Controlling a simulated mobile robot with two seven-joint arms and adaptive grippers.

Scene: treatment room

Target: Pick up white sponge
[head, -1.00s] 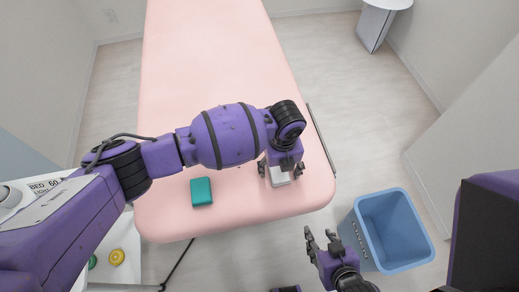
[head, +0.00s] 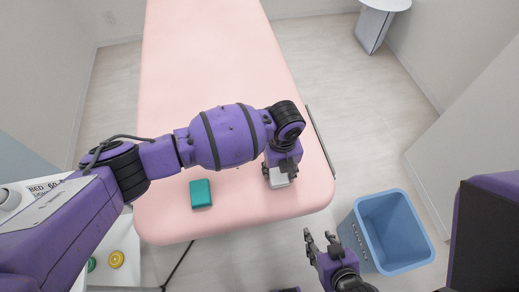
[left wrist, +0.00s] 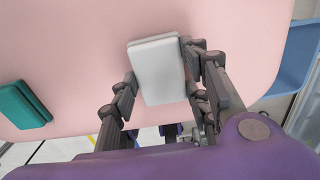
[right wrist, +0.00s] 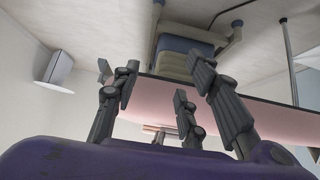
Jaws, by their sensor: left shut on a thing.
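The white sponge (head: 278,178) is at the near right part of the pink bed, partly hidden under my left gripper in the head view. In the left wrist view the white sponge (left wrist: 158,70) lies between the fingers of my left gripper (left wrist: 160,80), with fingers touching its sides. My left gripper (head: 279,172) is shut on it. I cannot tell whether the sponge is clear of the bed surface. My right gripper (head: 320,240) is empty, with its fingers spread apart, off the bed's near right corner. Its fingers also show in the right wrist view (right wrist: 160,90).
A teal sponge-like block (head: 201,193) lies on the pink bed (head: 200,60), left of the white sponge. A blue bin (head: 355,222) stands on the floor to the right of the bed. A white side table (head: 130,250) with small round items is at the lower left.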

